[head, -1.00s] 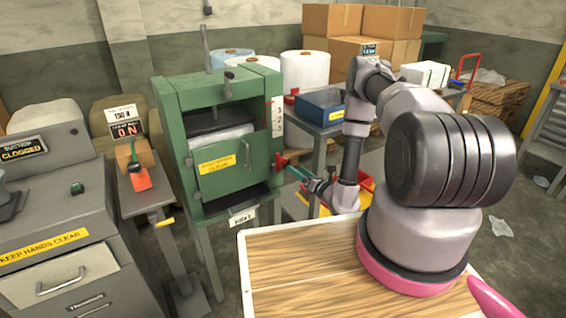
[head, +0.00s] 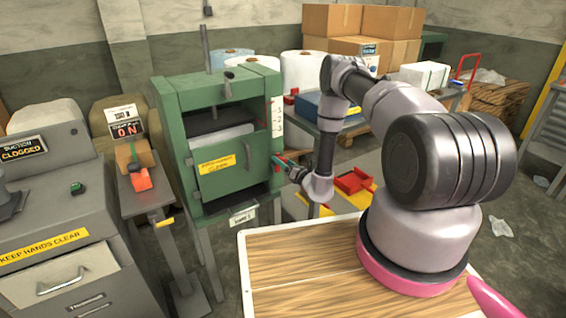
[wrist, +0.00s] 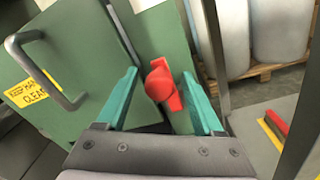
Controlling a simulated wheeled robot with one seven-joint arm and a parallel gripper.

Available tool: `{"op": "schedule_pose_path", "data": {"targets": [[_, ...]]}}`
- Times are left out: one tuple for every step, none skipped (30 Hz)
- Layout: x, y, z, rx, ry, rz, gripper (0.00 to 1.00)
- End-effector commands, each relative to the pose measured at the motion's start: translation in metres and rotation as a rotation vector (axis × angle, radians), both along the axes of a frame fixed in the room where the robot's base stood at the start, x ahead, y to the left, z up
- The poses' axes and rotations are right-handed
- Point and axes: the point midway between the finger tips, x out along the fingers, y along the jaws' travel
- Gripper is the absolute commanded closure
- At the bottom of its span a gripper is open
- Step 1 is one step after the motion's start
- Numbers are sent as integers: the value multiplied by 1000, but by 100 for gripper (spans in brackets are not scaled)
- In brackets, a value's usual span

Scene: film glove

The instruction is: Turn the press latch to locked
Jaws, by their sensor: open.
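The green press (head: 222,140) stands left of my arm. Its door (head: 221,172) carries a yellow label and a grey handle, which also shows in the wrist view (wrist: 45,70). The red press latch (head: 277,160) is at the press's right edge, partly covered by my gripper in the head view. In the wrist view the red latch (wrist: 160,85) has a round knob and an arm slanting down to the right. My gripper (wrist: 165,98) is open, with one teal finger on each side of the latch. I cannot tell whether either finger touches it.
A blue bin (head: 318,107) stands on a table behind my arm. A wooden-topped surface (head: 295,270) is in front. A grey machine (head: 55,220) stands at the left.

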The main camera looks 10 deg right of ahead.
Motion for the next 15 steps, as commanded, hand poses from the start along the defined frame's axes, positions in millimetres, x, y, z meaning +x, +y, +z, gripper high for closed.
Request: {"op": "schedule_pose_path", "data": {"targets": [[0, 0, 0, 0, 0, 0, 31], [0, 0, 0, 0, 0, 0, 31], [0, 0, 0, 0, 0, 0, 31], [0, 0, 0, 0, 0, 0, 31], [0, 0, 0, 0, 0, 0, 31], [0, 0, 0, 0, 0, 0, 46], [0, 0, 0, 0, 0, 0, 58], [0, 0, 0, 0, 0, 0, 69], [0, 0, 0, 0, 0, 0, 85], [0, 0, 0, 0, 0, 0, 96], [0, 0, 0, 0, 0, 0, 100], [0, 0, 0, 0, 0, 0, 100], [0, 0, 0, 0, 0, 0, 100], [0, 0, 0, 0, 0, 0, 100], [0, 0, 0, 0, 0, 0, 100]]}}
